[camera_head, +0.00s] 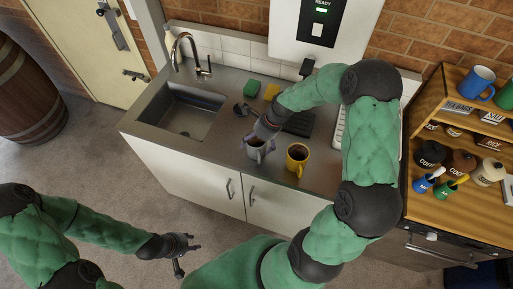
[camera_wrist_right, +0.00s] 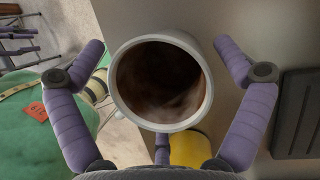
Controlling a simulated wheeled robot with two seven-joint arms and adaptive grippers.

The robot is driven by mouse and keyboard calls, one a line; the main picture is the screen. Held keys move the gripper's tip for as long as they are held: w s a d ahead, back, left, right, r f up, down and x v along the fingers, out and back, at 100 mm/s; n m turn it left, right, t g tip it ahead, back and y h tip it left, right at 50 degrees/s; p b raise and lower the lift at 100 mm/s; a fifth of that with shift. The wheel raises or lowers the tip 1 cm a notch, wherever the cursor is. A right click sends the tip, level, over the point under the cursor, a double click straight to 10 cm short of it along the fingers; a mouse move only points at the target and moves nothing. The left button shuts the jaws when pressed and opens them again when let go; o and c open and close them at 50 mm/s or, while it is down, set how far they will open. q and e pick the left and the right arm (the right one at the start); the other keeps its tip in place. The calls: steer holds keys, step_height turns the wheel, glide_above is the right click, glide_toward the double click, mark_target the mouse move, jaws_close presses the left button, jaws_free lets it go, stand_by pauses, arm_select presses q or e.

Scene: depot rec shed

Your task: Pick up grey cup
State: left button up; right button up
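The grey cup (camera_head: 254,154) stands on the counter near its front edge, under my right gripper (camera_head: 258,139). In the right wrist view the grey cup (camera_wrist_right: 160,125) is seen from above, with dark brown contents inside. The purple fingers of my right gripper (camera_wrist_right: 160,55) are spread on either side of the cup, with gaps between them and its rim. My left gripper (camera_head: 188,254) is open and empty, low in front of the cabinet.
A yellow cup (camera_head: 297,160) stands just right of the grey cup. A wooden shelf unit (camera_head: 437,120) with several mugs is at right.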

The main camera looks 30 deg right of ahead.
steer(key=c, duration=1.2)
